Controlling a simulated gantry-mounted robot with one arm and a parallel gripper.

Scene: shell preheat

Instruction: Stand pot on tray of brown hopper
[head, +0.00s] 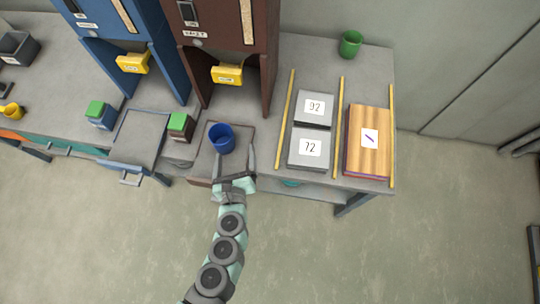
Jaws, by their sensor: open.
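A blue pot (221,138) stands upright on the grey-topped tray (203,163) of the brown hopper (221,50), below its yellow handle. My gripper (233,158) is open over the tray's front part, its fingers pointing toward the hopper. The pot is at the left finger's tip. I cannot tell whether they touch. A green pot (350,43) stands at the back right of the table.
A blue hopper (122,40) with its own tray (137,137) stands to the left. Two green-lidded boxes stand near the trays. Grey blocks marked 92 (314,107) and 72 (309,148), yellow strips and a wooden block (368,142) lie on the right.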

